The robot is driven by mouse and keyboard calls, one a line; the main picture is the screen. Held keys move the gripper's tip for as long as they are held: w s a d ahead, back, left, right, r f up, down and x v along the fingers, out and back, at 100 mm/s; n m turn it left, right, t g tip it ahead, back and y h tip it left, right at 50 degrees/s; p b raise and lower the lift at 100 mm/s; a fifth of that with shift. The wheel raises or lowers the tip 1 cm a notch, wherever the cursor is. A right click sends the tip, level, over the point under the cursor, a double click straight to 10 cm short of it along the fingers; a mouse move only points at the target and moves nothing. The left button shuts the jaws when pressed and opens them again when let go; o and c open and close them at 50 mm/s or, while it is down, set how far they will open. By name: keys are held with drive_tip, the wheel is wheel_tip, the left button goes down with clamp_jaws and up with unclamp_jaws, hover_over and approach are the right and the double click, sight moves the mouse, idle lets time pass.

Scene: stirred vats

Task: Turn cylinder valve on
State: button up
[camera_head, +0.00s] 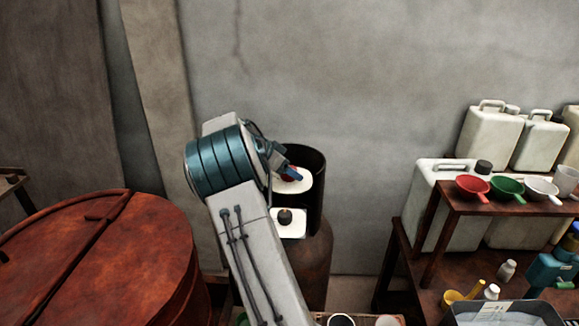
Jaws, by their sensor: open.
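A brown, rusty gas cylinder (318,262) stands against the wall, partly behind my arm. A dark open collar (316,188) rises around its top. Inside the collar is a pale surface with a small red part (289,176), likely the valve handwheel, mostly covered by my gripper. My gripper (293,175) is at the collar opening, over or beside the red part. Its fingers are small and dark blue, and I cannot tell whether they touch the red part. A white plate with a dark knob (285,216) shows at the front of the collar.
A large rust-red lidded vat (110,262) fills the lower left. At right, a wooden shelf (498,200) holds red, green and white scoops, with white jerrycans (490,132) behind. Bottles and a grey tray (505,312) are below. The wall behind is bare.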

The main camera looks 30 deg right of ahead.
drive_tip(key=shift+d+f, duration=0.15)
drive_tip(key=shift+f, duration=0.05)
drive_tip(key=c, duration=1)
